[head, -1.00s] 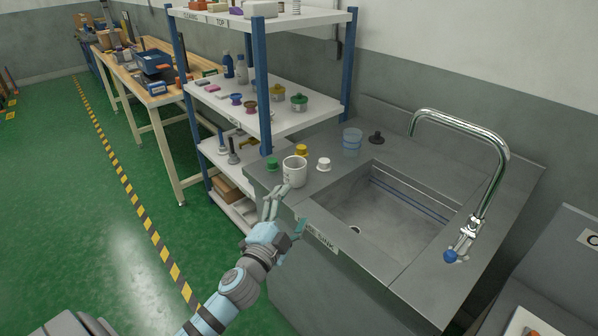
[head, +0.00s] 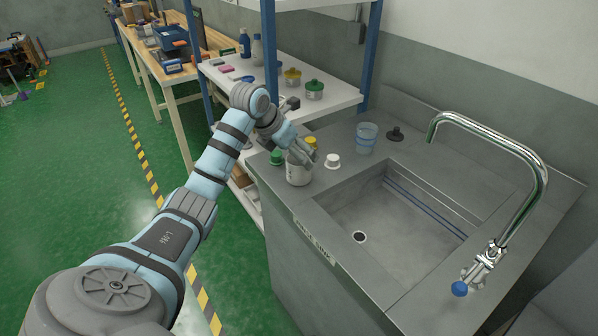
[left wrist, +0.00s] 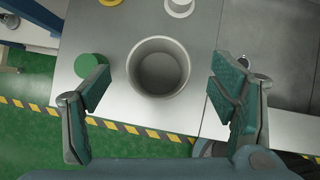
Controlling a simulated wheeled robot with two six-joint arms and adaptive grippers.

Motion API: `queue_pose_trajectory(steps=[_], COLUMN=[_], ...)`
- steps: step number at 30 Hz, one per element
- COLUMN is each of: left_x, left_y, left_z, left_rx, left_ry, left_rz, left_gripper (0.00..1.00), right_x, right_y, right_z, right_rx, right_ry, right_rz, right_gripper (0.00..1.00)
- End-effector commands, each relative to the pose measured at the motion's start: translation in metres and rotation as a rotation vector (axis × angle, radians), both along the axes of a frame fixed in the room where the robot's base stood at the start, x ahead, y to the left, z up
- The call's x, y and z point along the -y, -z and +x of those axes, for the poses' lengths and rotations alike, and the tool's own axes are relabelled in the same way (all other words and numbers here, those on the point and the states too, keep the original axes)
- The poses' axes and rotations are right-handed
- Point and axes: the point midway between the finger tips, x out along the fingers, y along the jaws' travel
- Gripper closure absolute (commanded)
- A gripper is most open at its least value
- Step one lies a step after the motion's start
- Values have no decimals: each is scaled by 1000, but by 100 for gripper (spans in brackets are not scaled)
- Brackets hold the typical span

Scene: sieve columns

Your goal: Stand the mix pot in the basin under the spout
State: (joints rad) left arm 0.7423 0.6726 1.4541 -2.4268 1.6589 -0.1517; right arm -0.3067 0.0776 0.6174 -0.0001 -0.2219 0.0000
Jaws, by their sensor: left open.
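The mix pot, a light grey-white open pot (head: 298,174), stands upright on the sink counter's left end. In the left wrist view the empty pot (left wrist: 158,66) lies between the fingers, with a gap on both sides. My left gripper (head: 303,155) is open at the pot's rim, reaching down from above. It also shows in the left wrist view (left wrist: 160,92), fingers spread wide. The basin (head: 400,222) is to the right of the pot and is empty, with a drain in its floor. The chrome spout (head: 436,122) arches over from the right side. My right gripper is out of view.
Around the pot stand a green lid (head: 276,158), a yellow lid (head: 311,142) and a white lid (head: 333,161). A clear blue cup (head: 366,138) and a black stopper (head: 395,134) stand behind the basin. A shelf post (head: 269,60) rises behind my arm.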

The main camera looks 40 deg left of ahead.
Motion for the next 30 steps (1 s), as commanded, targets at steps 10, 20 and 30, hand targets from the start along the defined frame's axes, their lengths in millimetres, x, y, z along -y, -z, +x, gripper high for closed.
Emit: queue_pose_trajectory(steps=[10,20,30], left_x=[1,1,1], left_y=[54,64,64], left_z=[24,32,32], left_rx=[0,3,2], left_ry=[-2,-2,-2], left_rz=[-5,-1,-1], left_gripper=[22,25,75], right_x=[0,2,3], right_y=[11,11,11], right_z=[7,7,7], right_rx=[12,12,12], right_ry=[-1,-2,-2], right_rz=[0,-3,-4], right_gripper=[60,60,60])
